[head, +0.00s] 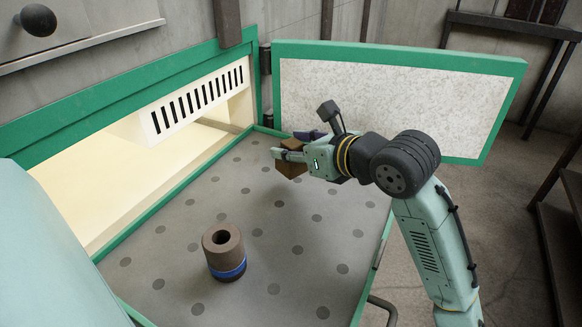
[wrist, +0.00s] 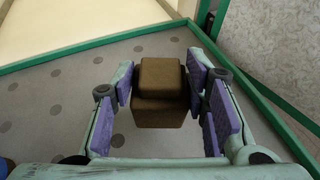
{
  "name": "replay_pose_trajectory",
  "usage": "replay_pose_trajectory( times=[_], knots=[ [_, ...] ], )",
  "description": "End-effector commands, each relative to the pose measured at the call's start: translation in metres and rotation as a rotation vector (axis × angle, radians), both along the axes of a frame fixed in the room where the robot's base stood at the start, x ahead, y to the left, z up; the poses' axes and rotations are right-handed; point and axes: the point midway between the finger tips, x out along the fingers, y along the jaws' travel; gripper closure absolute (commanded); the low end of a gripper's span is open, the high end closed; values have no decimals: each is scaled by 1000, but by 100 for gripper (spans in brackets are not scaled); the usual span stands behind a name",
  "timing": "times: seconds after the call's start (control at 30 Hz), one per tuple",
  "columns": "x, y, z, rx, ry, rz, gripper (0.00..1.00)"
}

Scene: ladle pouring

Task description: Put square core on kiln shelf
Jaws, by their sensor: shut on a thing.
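The square core (head: 290,160) is a brown block with a smaller square step on top. It also shows in the wrist view (wrist: 160,105), between the purple pads of my gripper (wrist: 164,95). My gripper (head: 290,150) is shut on it in the head view, over the far right part of the grey dotted shelf (head: 190,208). I cannot tell whether the core touches the shelf. Part of the core is hidden by a finger in the head view.
A brown hollow cylinder with a blue band (head: 226,262) stands upright on the near part of the shelf. A green-framed door (head: 395,95) stands open behind my arm. A slotted cream wall (head: 195,105) borders the shelf at left. The shelf's middle is clear.

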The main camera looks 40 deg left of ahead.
Motion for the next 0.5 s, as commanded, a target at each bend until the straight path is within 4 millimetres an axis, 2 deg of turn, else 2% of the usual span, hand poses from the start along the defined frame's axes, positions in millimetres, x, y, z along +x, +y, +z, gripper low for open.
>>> replay_pose_trajectory(
  times=[0.23,0.5],
  knots=[
    [0,0,-34,1,1,0,93],
    [0,0,-35,1,-1,-1,93]
  ],
)
